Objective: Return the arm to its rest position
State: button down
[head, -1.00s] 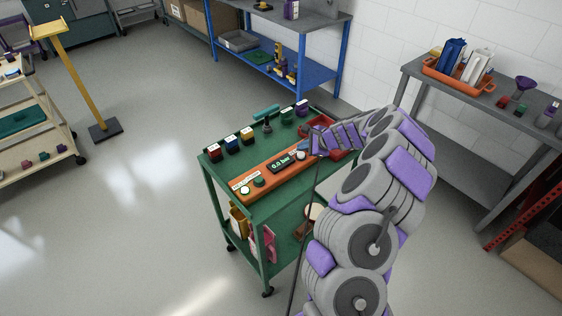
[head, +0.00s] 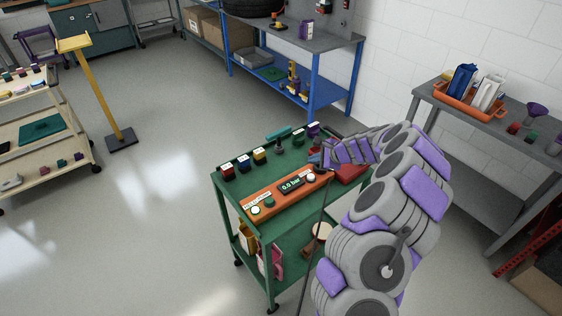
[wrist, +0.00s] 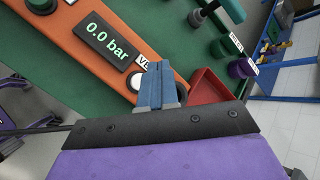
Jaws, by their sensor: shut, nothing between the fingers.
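My arm, grey with purple panels, reaches from the lower right over a green cart in the head view. My gripper (head: 325,160) is above the cart's right part, near the end of an orange control panel (head: 268,203). In the wrist view my gripper (wrist: 158,72) shows as blue fingers close together, shut and empty. The panel (wrist: 85,45) has a display reading 0.0 bar (wrist: 108,41) and round buttons. The fingertips overlap the panel's end and partly hide a round knob there. I cannot tell whether they touch it.
The green cart (head: 300,233) carries several small coloured containers along its back edge and a red tray (wrist: 207,98). A blue shelf (head: 325,85) stands behind. A grey table (head: 425,92) with an orange tray (head: 448,98) is at the right.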

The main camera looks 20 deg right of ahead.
jog(key=shift+a+r, duration=0.1)
jog(key=s+a+r+n+g+y, duration=0.15)
jog(key=s+a+r+n, duration=0.25)
jog(key=a+r, duration=0.4)
jog(key=s+a+r+n+g+y, duration=0.15)
jog(key=s+a+r+n, duration=0.3)
jog(key=a, duration=0.65)
jog(key=s+a+r+n+g+h, duration=0.1)
jog(key=s+a+r+n+g, duration=0.2)
jog(key=s, duration=0.4)
jog(key=s+a+r+n, duration=0.2)
jog(key=s+a+n, duration=0.15)
jog(key=s, duration=0.25)
jog(key=s+d+n+g+h, duration=0.1)
jog(key=s+d+n+h, duration=0.1)
jog(key=s, duration=1.1)
jog(key=s+d+f+n+g+h, duration=0.1)
jog(key=s+d+n+g+h, duration=0.1)
jog(key=s, duration=1.2)
jog(key=d+n+h, duration=0.1)
jog(key=d+h, duration=0.1)
jog(key=shift+s+n+g+h, duration=0.3)
jog(key=shift+h, duration=0.1)
